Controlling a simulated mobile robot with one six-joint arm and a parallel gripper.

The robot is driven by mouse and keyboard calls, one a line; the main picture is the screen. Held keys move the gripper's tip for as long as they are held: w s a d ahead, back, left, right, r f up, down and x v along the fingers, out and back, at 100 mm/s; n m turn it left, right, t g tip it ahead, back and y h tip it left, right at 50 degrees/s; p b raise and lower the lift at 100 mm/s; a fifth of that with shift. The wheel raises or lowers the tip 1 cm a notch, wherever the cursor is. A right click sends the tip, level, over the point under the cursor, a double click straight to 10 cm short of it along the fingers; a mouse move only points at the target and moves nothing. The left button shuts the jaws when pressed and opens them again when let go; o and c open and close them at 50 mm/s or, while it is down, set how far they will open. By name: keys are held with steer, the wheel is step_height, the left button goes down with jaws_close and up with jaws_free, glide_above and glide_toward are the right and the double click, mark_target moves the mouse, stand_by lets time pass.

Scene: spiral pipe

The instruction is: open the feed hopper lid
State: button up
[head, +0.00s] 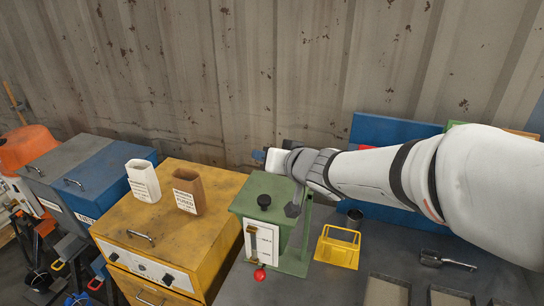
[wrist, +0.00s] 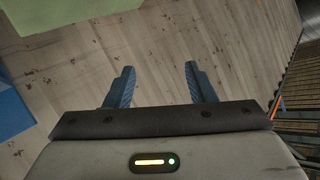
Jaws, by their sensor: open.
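A green machine (head: 280,228) stands right of the yellow cabinet; it looks like the feed hopper. Its flat green top carries a black knob (head: 264,201) and appears shut. A lever with a red ball (head: 260,274) hangs at its front. My gripper (head: 258,155) is above and behind the green top in the head view, apart from the knob. In the wrist view, the two blue fingers of my gripper (wrist: 159,68) are spread with nothing between them. The knob is not seen there.
The yellow cabinet (head: 137,215) carries a white container (head: 143,181) and a brown container (head: 188,191). A yellow holder (head: 338,247), a dark cup (head: 354,217) and a metal scoop (head: 447,261) are to the right. A corrugated wall (head: 250,70) stands behind.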

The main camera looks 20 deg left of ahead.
steer(key=shift+r, duration=0.1)
steer(key=v, duration=0.7)
steer(key=shift+s+d, duration=0.25)
steer(key=shift+d+r, duration=0.1)
